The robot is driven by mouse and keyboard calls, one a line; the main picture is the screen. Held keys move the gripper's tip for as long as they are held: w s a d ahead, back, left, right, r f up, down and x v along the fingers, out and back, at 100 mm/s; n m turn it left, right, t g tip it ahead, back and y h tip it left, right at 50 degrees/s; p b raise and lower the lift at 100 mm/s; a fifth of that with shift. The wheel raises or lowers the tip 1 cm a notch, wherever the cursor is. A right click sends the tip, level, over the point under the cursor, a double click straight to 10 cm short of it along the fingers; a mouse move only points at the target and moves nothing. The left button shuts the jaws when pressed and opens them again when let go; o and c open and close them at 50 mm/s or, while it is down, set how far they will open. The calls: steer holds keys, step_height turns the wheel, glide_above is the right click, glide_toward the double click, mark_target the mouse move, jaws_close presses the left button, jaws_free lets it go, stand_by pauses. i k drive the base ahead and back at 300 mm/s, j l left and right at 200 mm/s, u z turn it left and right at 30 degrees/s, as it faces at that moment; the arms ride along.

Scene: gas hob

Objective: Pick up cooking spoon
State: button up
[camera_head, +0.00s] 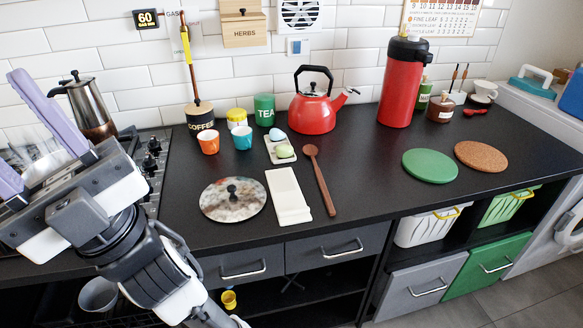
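The cooking spoon (320,180) is brown and looks wooden. It lies flat on the black counter, its round bowl toward the back and its handle running toward the front edge. My gripper (10,120) is at the far left, over the hob side and well away from the spoon. Its two purple fingers are spread apart, pointing up and left, with no object seen between them. The tip of the lower finger is cut off by the picture's left edge.
A white spoon rest (287,196) lies just left of the spoon, beside a round marbled lid (233,199). A red kettle (312,110) stands behind it. A red flask (402,82) and green trivet (430,165) are to the right. The counter just right of the spoon is clear.

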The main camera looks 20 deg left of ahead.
mark_target(310, 151)
steer(key=i+l+u, duration=0.2)
steer(key=l+u, duration=0.15)
steer(key=i+l+u, duration=0.1)
steer(key=l+u, duration=0.3)
steer(key=l, duration=0.2)
steer(key=l+u, duration=0.35)
steer(key=l, duration=0.15)
steer(key=i, duration=0.05)
